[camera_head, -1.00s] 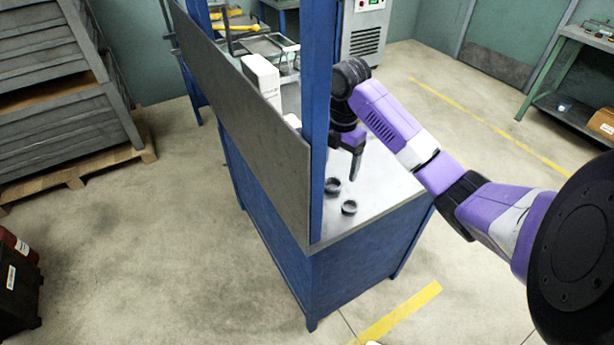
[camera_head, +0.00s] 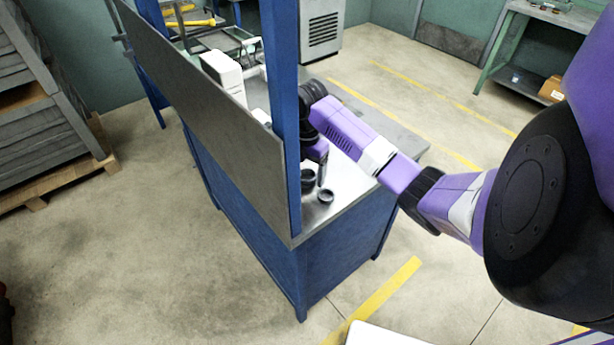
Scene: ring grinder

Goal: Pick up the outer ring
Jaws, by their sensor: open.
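Two small dark rings lie on the grey top of the blue workbench (camera_head: 352,190), near its front corner. The nearer ring (camera_head: 325,197) shows whole. The farther ring (camera_head: 308,186) is partly hidden by the blue post and my gripper. I cannot tell by size which is the outer ring. My gripper (camera_head: 321,178) points down over the bench, just above and beside the rings, and looks empty. Only one finger shows clearly. Whether it touches a ring cannot be told.
A blue post (camera_head: 285,110) and a grey panel (camera_head: 205,110) stand along the bench's left side, close to my gripper. A white machine (camera_head: 225,75) stands farther back. The bench top right of the rings is clear.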

